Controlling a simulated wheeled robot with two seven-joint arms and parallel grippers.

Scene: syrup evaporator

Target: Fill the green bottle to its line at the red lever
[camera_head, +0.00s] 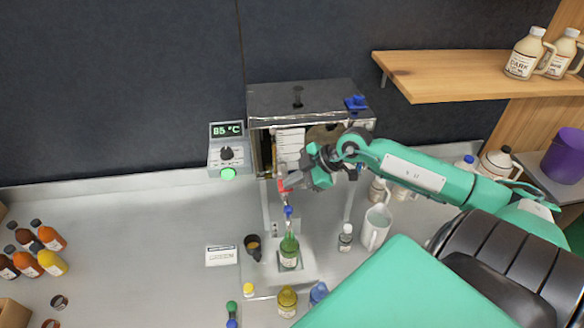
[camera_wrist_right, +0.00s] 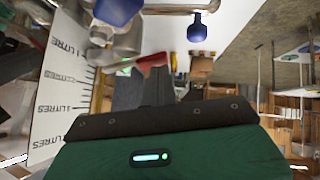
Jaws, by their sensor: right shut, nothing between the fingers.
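The green bottle (camera_head: 289,252) stands upright on a small pad under the evaporator's spout, with its label facing forward. Its liquid level and fill line are too small to tell. The red lever (camera_head: 283,186) is at the evaporator's lower front, partly hidden by my right gripper (camera_head: 291,181). The red lever also shows in the right wrist view (camera_wrist_right: 152,60), just beyond the dark fingers (camera_wrist_right: 145,90). My right gripper is shut and empty, close at the lever; I cannot tell whether it touches. My left gripper is not in view.
The evaporator (camera_head: 300,100) has a control box (camera_head: 228,155) reading 85 °C. A white mug (camera_head: 376,227) and a small bottle (camera_head: 345,237) stand right of the green bottle. A dark cup (camera_head: 253,246) and a card (camera_head: 221,256) are left. Yellow (camera_head: 287,301) and blue bottles stand in front.

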